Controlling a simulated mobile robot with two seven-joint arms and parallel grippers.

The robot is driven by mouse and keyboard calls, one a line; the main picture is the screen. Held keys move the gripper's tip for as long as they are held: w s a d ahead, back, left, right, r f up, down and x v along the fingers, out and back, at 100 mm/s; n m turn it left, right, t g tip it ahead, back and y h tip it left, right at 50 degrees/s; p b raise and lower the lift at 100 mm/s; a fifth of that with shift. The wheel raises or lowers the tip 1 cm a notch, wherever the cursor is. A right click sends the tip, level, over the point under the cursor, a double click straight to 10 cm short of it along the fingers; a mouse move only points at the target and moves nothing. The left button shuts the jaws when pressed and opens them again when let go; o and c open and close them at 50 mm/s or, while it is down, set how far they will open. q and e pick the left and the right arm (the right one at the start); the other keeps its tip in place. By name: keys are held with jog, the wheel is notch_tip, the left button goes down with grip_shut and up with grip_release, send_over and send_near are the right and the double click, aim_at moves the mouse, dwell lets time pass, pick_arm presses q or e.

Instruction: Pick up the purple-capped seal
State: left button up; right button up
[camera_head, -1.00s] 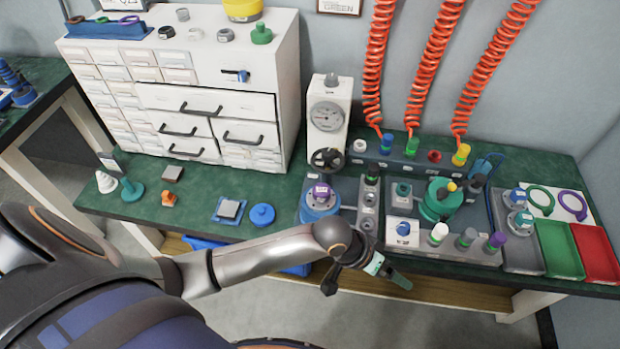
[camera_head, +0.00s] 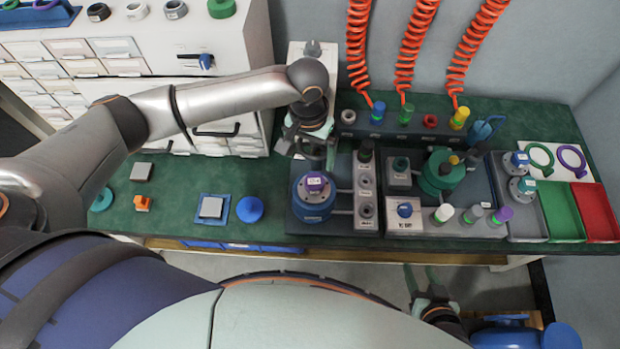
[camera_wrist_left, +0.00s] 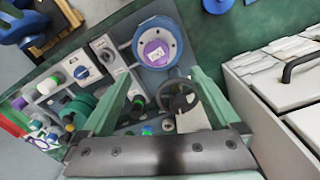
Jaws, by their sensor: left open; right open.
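A small grey cylinder with a purple cap (camera_head: 502,215) is at the right end of a short row on the front of the grey panel, beside cylinders with green bands. A second purple-topped part (camera_head: 316,184) sits on the round blue fixture (camera_head: 314,208); it also shows in the left wrist view (camera_wrist_left: 156,53). My left gripper (camera_head: 305,150) is open and empty, over the bench by the white gauge unit, behind and above the blue fixture. In the left wrist view its fingers (camera_wrist_left: 160,85) stand apart. My right gripper (camera_head: 428,285) is open and empty, below the bench's front edge.
The gauge unit (camera_head: 312,60) and its handwheel (camera_wrist_left: 178,97) are close to my left gripper. The white drawer cabinet (camera_head: 215,95) stands left. Red coiled hoses (camera_head: 412,50) hang behind. Green (camera_head: 563,215) and red (camera_head: 598,212) trays lie at the right. Bench in front of the cabinet is partly clear.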

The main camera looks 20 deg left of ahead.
aim_at(315, 181)
pick_arm(q)
jog(key=f, duration=0.7)
jog(key=d+f+b, duration=0.1)
jog(key=f, duration=0.3)
jog(key=shift+s+f, duration=0.1)
jog(key=shift+f, duration=0.15)
grip_shut()
dwell(0.4)
jog(key=shift+r, duration=0.1)
